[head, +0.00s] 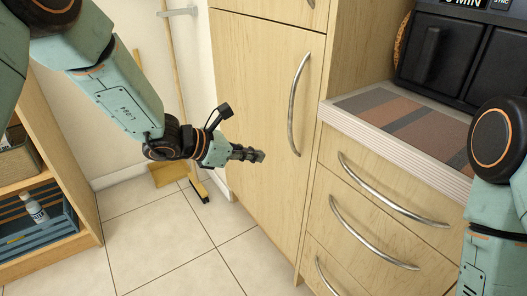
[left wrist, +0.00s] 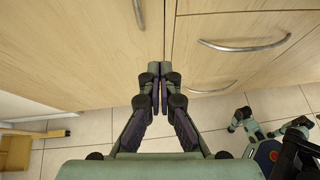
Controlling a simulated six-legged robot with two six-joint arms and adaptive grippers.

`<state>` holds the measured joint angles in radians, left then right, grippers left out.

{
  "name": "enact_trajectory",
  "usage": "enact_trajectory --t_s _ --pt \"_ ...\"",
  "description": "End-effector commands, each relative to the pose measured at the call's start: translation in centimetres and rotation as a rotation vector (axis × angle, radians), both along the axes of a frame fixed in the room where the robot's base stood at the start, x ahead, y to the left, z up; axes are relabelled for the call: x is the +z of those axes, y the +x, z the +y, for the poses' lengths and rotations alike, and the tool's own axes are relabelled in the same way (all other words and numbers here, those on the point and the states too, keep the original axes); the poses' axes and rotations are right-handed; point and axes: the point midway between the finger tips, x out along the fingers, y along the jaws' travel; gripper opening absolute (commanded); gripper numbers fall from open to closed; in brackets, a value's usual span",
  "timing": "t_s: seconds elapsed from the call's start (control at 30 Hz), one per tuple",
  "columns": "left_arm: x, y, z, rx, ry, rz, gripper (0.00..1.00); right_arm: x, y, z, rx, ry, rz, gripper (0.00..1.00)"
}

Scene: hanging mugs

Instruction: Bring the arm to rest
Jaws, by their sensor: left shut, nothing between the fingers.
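My left gripper (head: 256,155) is shut and empty. In the head view it reaches in from the left on a teal arm and hangs in front of the tall wooden cabinet door (head: 255,90). In the left wrist view its two fingers (left wrist: 160,88) meet in the middle, with wooden cabinet fronts beyond them. No mug shows in either view. My right arm shows at the right edge of the head view, and its gripper is out of the picture.
A drawer unit with curved metal handles (head: 372,232) stands right of the door. A striped mat (head: 400,115) and a black appliance (head: 455,55) are on its counter. A broom (head: 200,190) leans at the wall. A wooden shelf (head: 50,150) stands left.

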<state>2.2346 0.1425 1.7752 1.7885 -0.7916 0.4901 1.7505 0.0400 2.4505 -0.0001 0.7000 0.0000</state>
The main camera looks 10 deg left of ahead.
Motion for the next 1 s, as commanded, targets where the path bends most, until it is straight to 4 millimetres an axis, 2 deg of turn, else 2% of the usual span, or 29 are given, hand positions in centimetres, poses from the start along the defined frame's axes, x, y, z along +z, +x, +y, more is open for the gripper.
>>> enact_trajectory --t_s 0.1,0.17,0.2,0.27,0.4,0.5,0.7,0.87,1.0 --pt "-0.5 -0.3 0.7 -0.005 0.049 -0.005 0.00 0.1 0.0 0.0 0.000 0.000 0.000 0.69" --pt "-1.9 -0.9 1.4 -0.033 0.134 0.001 0.00 0.1 0.0 0.0 0.000 0.000 0.000 0.69" --pt "-3.3 -1.8 2.1 -0.070 0.214 0.011 0.00 0.0 0.0 0.0 0.000 0.000 0.000 0.69" --pt "-5.7 -3.9 3.4 -0.150 0.359 0.032 0.00 0.0 0.0 0.0 0.000 0.000 0.000 0.69" --pt "-11.0 -9.7 7.2 -0.395 0.701 0.069 0.00 0.1 0.0 0.0 0.000 0.000 0.000 0.69" --pt "-13.8 -13.7 10.1 -0.592 0.913 0.076 0.00 0.3 0.0 0.0 0.000 0.000 0.000 0.69" --pt "-17.4 -20.0 14.7 -1.024 1.246 -0.003 0.00 0.7 0.0 0.0 0.000 0.000 0.000 0.69" --pt "-19.1 -24.1 15.8 -1.375 1.398 -0.170 0.00 1.1 0.0 0.0 0.000 0.000 0.000 0.69" --pt "-20.2 -28.5 14.3 -1.656 1.415 -0.389 0.00 1.6 0.0 0.0 0.000 0.000 0.000 0.69"
